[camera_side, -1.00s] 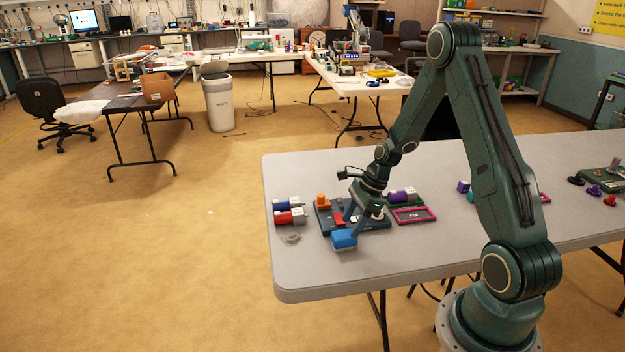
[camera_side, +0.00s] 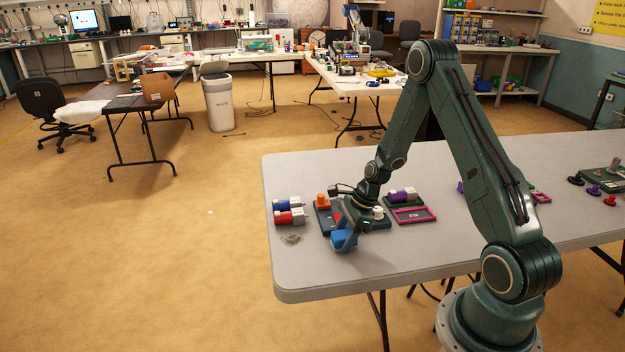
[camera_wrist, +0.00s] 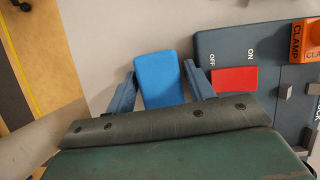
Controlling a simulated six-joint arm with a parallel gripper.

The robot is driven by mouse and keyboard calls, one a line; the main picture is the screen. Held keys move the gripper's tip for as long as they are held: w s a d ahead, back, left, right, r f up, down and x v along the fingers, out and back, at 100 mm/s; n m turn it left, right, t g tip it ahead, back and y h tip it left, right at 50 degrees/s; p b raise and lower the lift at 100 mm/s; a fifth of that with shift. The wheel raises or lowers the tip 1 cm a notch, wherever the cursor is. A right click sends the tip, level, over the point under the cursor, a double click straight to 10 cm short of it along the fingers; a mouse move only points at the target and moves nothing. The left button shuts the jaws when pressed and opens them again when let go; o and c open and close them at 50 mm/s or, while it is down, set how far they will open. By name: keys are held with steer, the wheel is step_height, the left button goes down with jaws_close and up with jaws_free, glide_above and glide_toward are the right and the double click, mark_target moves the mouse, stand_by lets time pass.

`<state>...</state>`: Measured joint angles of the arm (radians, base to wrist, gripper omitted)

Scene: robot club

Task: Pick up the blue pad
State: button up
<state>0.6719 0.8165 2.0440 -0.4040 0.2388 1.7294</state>
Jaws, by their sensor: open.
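The blue pad (camera_wrist: 160,78) lies on the grey table beside a dark board in the wrist view. It also shows in the side view (camera_side: 343,240), partly covered by my gripper. My gripper (camera_wrist: 160,80) is open, with one finger on each side of the pad. A small gap shows between each finger and the pad. Whether the fingertips are down at the pad's height is hard to tell. In the side view my gripper (camera_side: 350,230) is low over the pad.
The dark board (camera_wrist: 225,45) with a red block (camera_wrist: 234,80) and an orange clamp piece (camera_wrist: 305,40) is close to the right finger. Blue and red cylinders (camera_side: 284,218) lie left of the board. A pink-framed plate (camera_side: 413,214) lies right. The table's front (camera_side: 320,285) is clear.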

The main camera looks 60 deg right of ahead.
mark_target(344, 234)
steer(key=shift+c, duration=0.4)
steer(key=c, duration=0.6)
steer(key=shift+c, duration=0.2)
step_height(344, 234, up, 20)
stand_by(0.6)
